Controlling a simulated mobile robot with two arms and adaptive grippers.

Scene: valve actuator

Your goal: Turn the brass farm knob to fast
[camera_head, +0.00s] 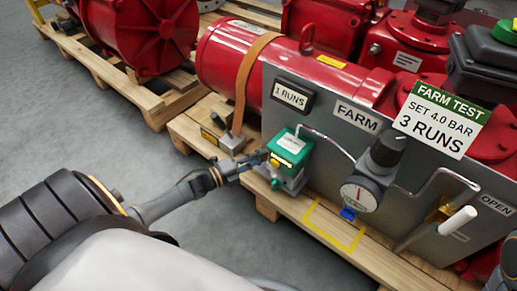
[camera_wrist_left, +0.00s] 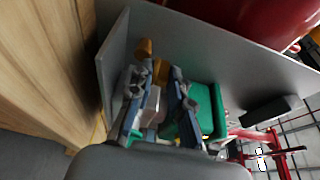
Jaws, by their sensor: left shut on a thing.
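My left gripper (camera_head: 266,158) reaches in from the left to the small green-topped unit (camera_head: 290,148) on the grey FARM panel (camera_head: 355,135). Its fingers, which show in the left wrist view (camera_wrist_left: 155,112), are shut on a small brass knob at the unit's left side. The grip is mostly hidden in the head view. Brass parts (camera_wrist_left: 145,48) show beyond the fingertips in the left wrist view, with the green cover (camera_wrist_left: 205,112) beside the right finger. The knob's setting marks cannot be read.
A small lever block (camera_head: 230,140) stands left of the panel on the wooden pallet (camera_head: 335,240). A gauge (camera_head: 358,197), bent pipes and a white-handled lever (camera_head: 457,221) are to the right. A sign (camera_head: 437,118) reads "SET 4.0 BAR, 3 RUNS".

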